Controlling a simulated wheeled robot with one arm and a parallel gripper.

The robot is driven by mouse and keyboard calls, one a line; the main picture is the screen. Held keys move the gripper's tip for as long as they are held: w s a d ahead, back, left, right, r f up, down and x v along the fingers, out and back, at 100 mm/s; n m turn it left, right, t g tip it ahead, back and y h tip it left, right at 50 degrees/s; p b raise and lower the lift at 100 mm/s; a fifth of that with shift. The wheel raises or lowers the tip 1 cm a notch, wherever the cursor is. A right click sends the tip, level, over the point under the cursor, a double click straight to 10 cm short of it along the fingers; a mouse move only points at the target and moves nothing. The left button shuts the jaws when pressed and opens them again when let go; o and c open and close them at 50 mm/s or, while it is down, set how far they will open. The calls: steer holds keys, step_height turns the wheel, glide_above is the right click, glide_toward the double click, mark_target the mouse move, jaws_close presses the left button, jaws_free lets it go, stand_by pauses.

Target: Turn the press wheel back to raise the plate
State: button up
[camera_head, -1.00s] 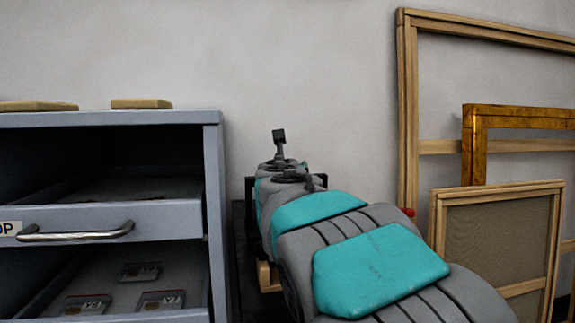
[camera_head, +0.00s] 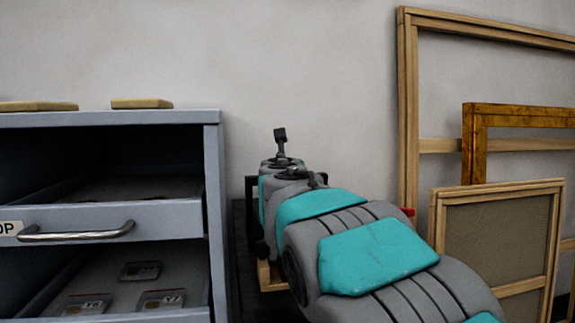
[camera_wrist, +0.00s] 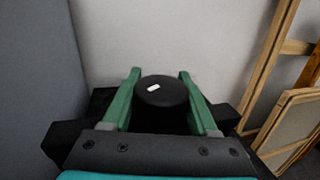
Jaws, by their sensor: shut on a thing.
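In the wrist view my gripper (camera_wrist: 158,75) has its two green fingers on either side of a round black knob with a small white mark, which I take to be the press wheel's hub (camera_wrist: 160,95). The fingers are shut on it. Dark parts of the press spread to both sides below it. In the head view my grey and teal arm covers most of the press, and only its dark frame (camera_head: 239,230) shows at the left of the arm. The gripper, wheel and plate are hidden there, so the plate's height cannot be told.
A grey cabinet (camera_head: 213,170) with open drawers stands close on the left. Wooden frames (camera_head: 408,110) and a framed canvas (camera_head: 500,235) lean against the wall on the right. Tan blocks (camera_head: 141,103) lie on the cabinet. The wall is close behind the press.

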steer(key=c, duration=0.6)
steer(key=shift+d, duration=0.1)
steer(key=shift+n+y+p, duration=0.35)
steer(key=shift+n+y, duration=0.55)
steer(key=shift+y, duration=0.5)
steer(key=n+g+y+b, duration=0.1)
steer(key=n+y, duration=0.1)
steer(key=a+n+g+y+b, duration=0.1)
steer(key=n+y, duration=0.1)
steer(key=y, duration=0.1)
steer(key=a+n+g+y+b, duration=0.1)
steer(key=g+y+b, duration=0.1)
steer(key=y, duration=0.1)
steer(key=shift+s+r+n, duration=0.1)
steer(key=shift+s+n, duration=0.25)
steer(key=shift+n, duration=0.05)
